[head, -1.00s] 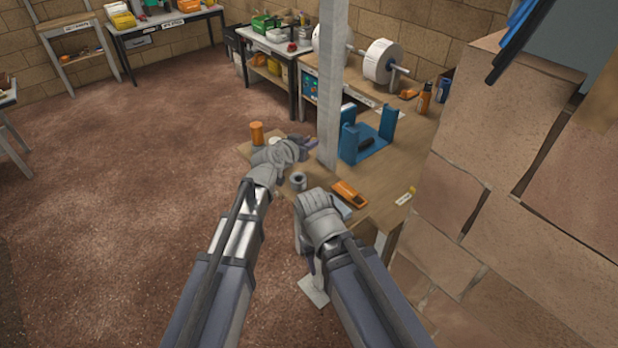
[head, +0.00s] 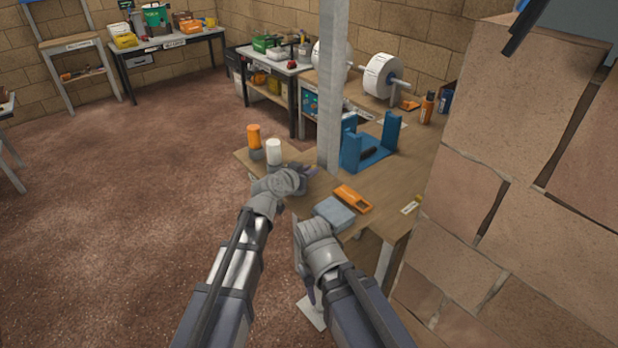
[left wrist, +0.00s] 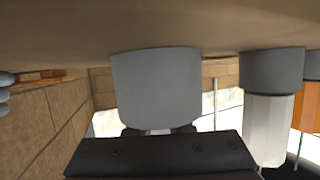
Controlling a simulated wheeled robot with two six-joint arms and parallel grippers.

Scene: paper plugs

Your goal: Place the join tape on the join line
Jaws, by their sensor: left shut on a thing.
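My left gripper (head: 304,178) is at the small wooden bench and is shut on a grey cylinder (left wrist: 156,88), which looks like a tape roll. The cylinder stands against the bench top, which appears upside down along the top of the left wrist view. In the head view the gripper mostly hides it. I cannot tell for sure that it is the join tape. My right gripper (head: 310,288) hangs low in front of the bench edge, mostly behind its own wrist; its jaws are not clear. I cannot make out a join line.
A white cylinder (head: 274,152) and an orange cylinder (head: 254,137) stand on grey bases near the left gripper. A grey-blue block (head: 334,213), an orange tool (head: 352,198) and a blue fixture (head: 391,134) lie to the right. A grey post (head: 330,90) rises behind the gripper.

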